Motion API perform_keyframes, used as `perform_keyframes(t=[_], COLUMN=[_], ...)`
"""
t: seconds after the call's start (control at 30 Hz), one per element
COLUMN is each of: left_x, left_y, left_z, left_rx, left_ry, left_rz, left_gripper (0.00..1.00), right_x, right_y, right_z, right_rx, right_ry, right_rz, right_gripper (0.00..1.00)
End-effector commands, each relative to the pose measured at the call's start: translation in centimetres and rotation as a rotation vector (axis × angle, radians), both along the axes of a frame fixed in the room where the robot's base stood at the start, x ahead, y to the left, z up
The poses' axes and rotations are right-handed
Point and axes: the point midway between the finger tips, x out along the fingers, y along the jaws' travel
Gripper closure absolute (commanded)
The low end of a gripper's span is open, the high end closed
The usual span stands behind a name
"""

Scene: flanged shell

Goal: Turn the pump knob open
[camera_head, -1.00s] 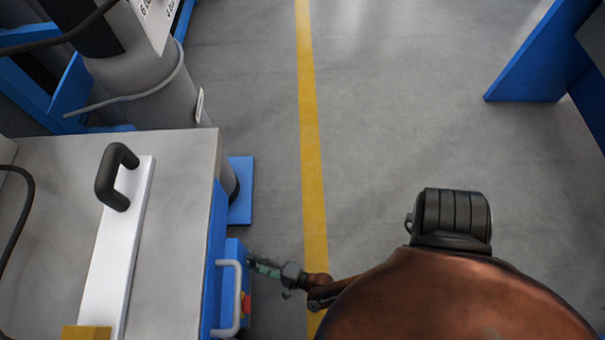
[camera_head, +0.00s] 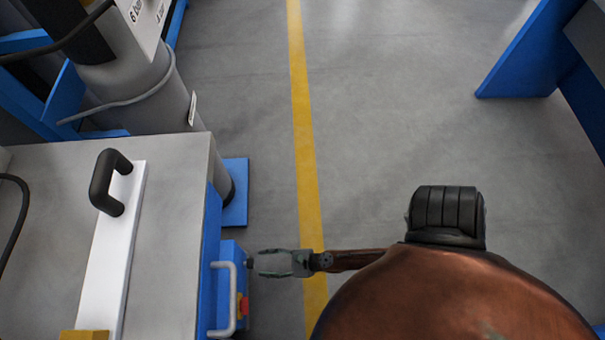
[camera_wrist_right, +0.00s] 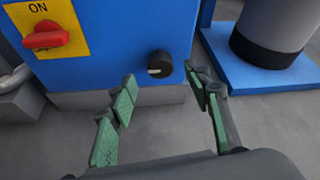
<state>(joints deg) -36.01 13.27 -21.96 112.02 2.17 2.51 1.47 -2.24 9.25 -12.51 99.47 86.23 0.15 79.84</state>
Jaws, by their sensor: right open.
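A small round black knob (camera_wrist_right: 160,64) with a light mark sits low on the front of a blue box (camera_wrist_right: 120,50) in the right wrist view. In the head view, my right gripper (camera_head: 254,263) points left at that box, close to its face. In the right wrist view its green-padded fingers (camera_wrist_right: 166,88) are spread and empty, with the black knob ahead between them. They look short of the knob and not touching it. My left gripper is out of view.
A red switch (camera_wrist_right: 46,37) on a yellow plate marked ON is left of the knob. A grey handle (camera_head: 232,298) sticks out from the box in the head view. A grey cylinder on a blue foot (camera_head: 236,190) stands nearby.

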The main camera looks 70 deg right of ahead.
Motion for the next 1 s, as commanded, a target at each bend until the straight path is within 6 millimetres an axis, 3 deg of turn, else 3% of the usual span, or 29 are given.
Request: perform_keyframes(t=[0.1,0.2,0.47,1.0], left_x=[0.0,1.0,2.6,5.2], left_y=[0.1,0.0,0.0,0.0], left_z=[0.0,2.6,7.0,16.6], left_rx=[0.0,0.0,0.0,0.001], left_ry=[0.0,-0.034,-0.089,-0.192], left_rz=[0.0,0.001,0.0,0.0], left_gripper=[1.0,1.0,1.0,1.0], right_x=[-2.1,-2.6,-5.7,-13.6], right_y=[-0.6,-1.2,-3.0,-6.5], right_z=[0.8,1.2,0.4,-0.6], right_rx=[-0.014,-0.129,-0.394,-0.893], right_ry=[0.002,0.0,0.022,0.082], right_rz=[0.005,0.051,0.179,0.517], right_gripper=[0.55,0.55,0.55,0.55])
